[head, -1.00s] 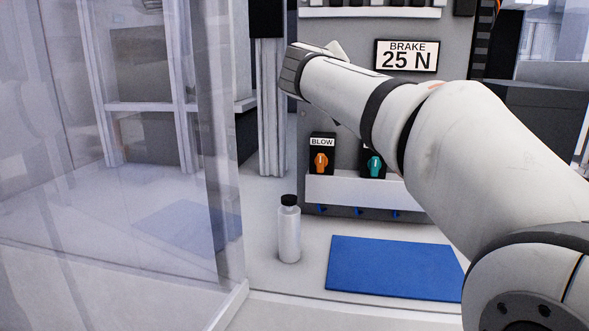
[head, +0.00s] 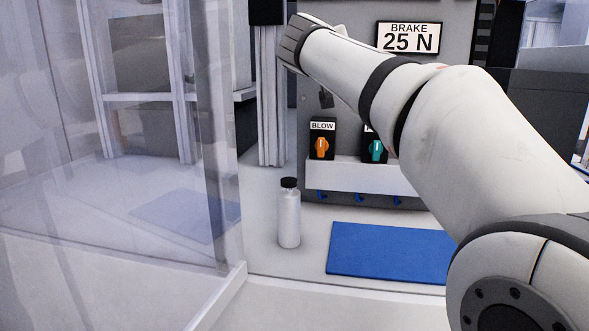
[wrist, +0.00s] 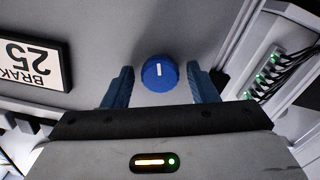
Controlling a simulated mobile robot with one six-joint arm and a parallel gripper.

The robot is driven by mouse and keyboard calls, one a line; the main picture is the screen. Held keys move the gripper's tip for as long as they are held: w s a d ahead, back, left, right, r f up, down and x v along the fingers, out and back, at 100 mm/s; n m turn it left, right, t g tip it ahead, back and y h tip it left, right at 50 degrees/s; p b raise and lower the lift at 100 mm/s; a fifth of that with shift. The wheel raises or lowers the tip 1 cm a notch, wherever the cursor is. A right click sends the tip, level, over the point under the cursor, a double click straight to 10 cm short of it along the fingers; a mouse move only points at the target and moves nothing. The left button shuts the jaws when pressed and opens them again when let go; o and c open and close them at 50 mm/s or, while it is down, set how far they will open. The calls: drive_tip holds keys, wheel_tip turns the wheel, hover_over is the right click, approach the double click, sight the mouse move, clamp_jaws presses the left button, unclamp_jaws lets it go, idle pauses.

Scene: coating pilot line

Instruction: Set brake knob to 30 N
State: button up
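The brake display (head: 408,38) reads 25 N on the grey panel in the head view. Its sign also shows upside down at the left of the wrist view (wrist: 38,64). A round blue knob (wrist: 158,76) with a white pointer mark is on the panel in the wrist view. My gripper (wrist: 161,84) is open, with one blue finger on each side of the knob and a visible gap on both sides. In the head view my arm hides the knob and the gripper fingers.
An orange BLOW knob (head: 320,147) and a teal knob (head: 376,149) sit lower on the panel. A white bottle with a black cap (head: 289,219) and a blue mat (head: 388,251) are on the bench. A transparent guard (head: 120,150) stands at left. Cables (wrist: 270,72) show at the wrist view's right.

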drive_tip(key=shift+o, duration=0.7)
drive_tip(key=shift+s, duration=0.1)
drive_tip(key=s+a+b, duration=0.1)
drive_tip(key=s+b, duration=0.2)
drive_tip(key=s, duration=0.3)
drive_tip(key=shift+a, duration=0.1)
